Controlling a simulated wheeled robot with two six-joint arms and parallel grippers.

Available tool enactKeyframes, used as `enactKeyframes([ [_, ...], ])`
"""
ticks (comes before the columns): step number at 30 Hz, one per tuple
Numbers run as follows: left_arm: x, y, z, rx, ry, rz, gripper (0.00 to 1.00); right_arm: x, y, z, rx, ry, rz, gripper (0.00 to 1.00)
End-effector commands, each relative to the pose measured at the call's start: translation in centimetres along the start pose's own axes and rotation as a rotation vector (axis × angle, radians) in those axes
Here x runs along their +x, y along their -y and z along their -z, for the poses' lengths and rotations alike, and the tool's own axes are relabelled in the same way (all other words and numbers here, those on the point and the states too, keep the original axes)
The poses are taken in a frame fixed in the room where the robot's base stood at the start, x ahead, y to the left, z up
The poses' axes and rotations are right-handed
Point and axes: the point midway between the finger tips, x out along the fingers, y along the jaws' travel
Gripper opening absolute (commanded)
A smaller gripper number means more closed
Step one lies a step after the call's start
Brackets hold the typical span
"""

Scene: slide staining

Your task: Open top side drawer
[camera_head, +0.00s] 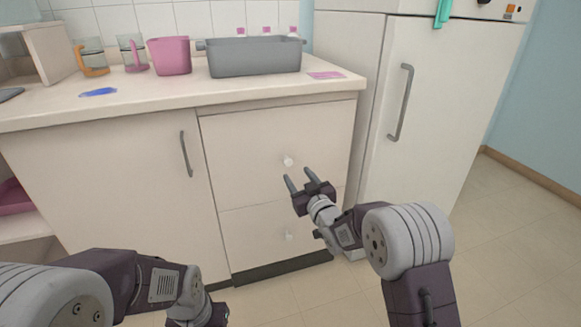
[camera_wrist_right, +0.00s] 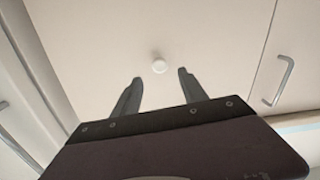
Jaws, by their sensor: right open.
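The top drawer (camera_head: 245,140) under the counter is shut, with a small round white knob (camera_head: 287,161) at its right of centre. My right gripper (camera_head: 299,178) is open and empty, just below the knob in the head view, its fingers pointing up towards it. In the right wrist view the knob (camera_wrist_right: 159,66) lies between and beyond the two fingertips (camera_wrist_right: 161,76), apart from them. My left gripper (camera_head: 205,315) is low at the bottom edge of the head view; its fingers do not show clearly.
A lower drawer (camera_head: 250,245) with its own white knob sits below. A cupboard door (camera_head: 110,190) with a grey handle is to the left, and a white fridge (camera_head: 430,100) to the right. A grey tub (camera_head: 255,58) and pink container (camera_head: 170,57) stand on the counter.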

Motion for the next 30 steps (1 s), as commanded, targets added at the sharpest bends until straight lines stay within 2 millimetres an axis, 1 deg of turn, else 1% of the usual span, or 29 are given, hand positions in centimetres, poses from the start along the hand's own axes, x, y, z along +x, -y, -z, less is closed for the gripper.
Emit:
enactKeyframes([
  [1, -1.9, 0.0, 0.2, 0.0, 0.0, 0.0, 0.36, 0.9, -0.1, 0.8, 0.0, 0.003, 0.001, 0.5],
  [4, -3.5, -0.1, 0.4, 0.0, 0.0, 0.0, 0.36, 3.1, -0.1, 0.9, 0.0, 0.001, 0.001, 0.5],
  [6, -1.7, 0.0, 0.2, 0.0, -0.002, 0.0, 0.36, 4.5, 0.1, -0.4, -0.001, -0.003, 0.0, 0.5],
  [9, -1.0, 0.0, 0.1, 0.0, 0.001, 0.0, 0.36, 6.0, 0.1, -0.3, 0.0, -0.002, 0.0, 0.5],
  [12, -0.7, 0.0, 0.1, 0.0, 0.0, 0.0, 0.36, 7.0, 0.1, -0.2, 0.0, -0.001, 0.0, 0.5],
  [16, -0.6, 0.0, 0.1, 0.0, 0.0, 0.0, 0.36, 7.6, 0.0, 0.0, 0.0, -0.001, 0.0, 0.5],
  [23, -0.7, 0.0, 0.1, 0.0, 0.0, 0.0, 0.36, 7.6, 0.0, 0.1, 0.0, 0.001, 0.0, 0.5],
  [24, -0.7, 0.0, 0.1, 0.0, 0.0, 0.0, 0.36, 7.6, 0.0, 0.1, 0.0, 0.001, -0.001, 0.39],
  [26, -0.7, 0.0, 0.1, 0.0, 0.0, 0.0, 0.36, 7.6, 0.0, 0.1, 0.0, 0.001, -0.001, 0.23],
  [27, -0.7, 0.0, 0.1, 0.0, 0.0, 0.0, 0.36, 7.6, 0.0, 0.1, 0.0, 0.001, -0.001, 0.11],
  [28, -0.7, 0.0, 0.1, 0.0, 0.0, 0.0, 0.36, 7.6, 0.0, 0.1, 0.0, 0.001, -0.001, 0.03],
  [29, -0.7, 0.0, 0.1, 0.0, 0.0, 0.0, 0.36, 7.6, 0.0, 0.1, 0.0, 0.001, -0.001, 0.0],
  [30, -0.7, 0.0, 0.1, 0.0, 0.0, 0.0, 0.36, 7.6, 0.0, 0.1, 0.0, 0.001, 0.0, 0.0],
])
